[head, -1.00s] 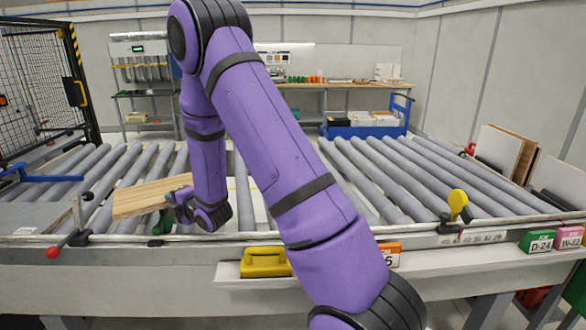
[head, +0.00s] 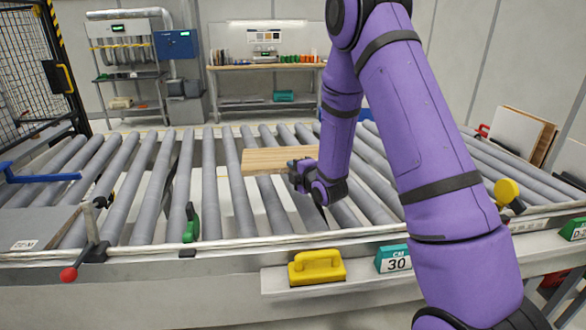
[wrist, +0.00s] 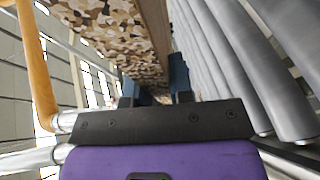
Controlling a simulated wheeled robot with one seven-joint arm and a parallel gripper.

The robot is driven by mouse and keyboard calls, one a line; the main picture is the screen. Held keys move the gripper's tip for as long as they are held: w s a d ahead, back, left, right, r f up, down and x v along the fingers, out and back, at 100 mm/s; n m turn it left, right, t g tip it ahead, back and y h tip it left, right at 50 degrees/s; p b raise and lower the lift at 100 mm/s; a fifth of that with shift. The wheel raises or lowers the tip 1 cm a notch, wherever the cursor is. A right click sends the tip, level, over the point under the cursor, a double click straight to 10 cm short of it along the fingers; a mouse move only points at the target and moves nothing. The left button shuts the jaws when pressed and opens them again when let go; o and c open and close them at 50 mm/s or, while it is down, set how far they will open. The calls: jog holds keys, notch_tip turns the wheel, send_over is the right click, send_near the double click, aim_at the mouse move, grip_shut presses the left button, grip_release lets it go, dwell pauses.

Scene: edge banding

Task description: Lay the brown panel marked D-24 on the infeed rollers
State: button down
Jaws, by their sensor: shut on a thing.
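My gripper (head: 303,178) is shut on the near right end of a light brown wood panel (head: 268,160). The panel is over the grey rollers (head: 208,190), near the middle of the head view. I cannot tell whether it touches them. No marking is readable on it. In the wrist view the panel shows a speckled chipboard face (wrist: 115,35) and a brown side (wrist: 157,25), running away from my gripper (wrist: 157,97). The fingertips are partly hidden there.
A red-knobbed lever (head: 70,273) and a green handle (head: 190,225) are at the front rail. Panels (head: 520,135) stand upright at right. The left rollers are mostly clear.

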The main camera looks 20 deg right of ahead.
jog(key=shift+d+f, duration=0.5)
jog(key=shift+f, duration=0.1)
notch_tip(320, 180, down, 11)
dwell(0.8)
grip_release()
jog(key=shift+s+f, duration=0.1)
dwell(0.5)
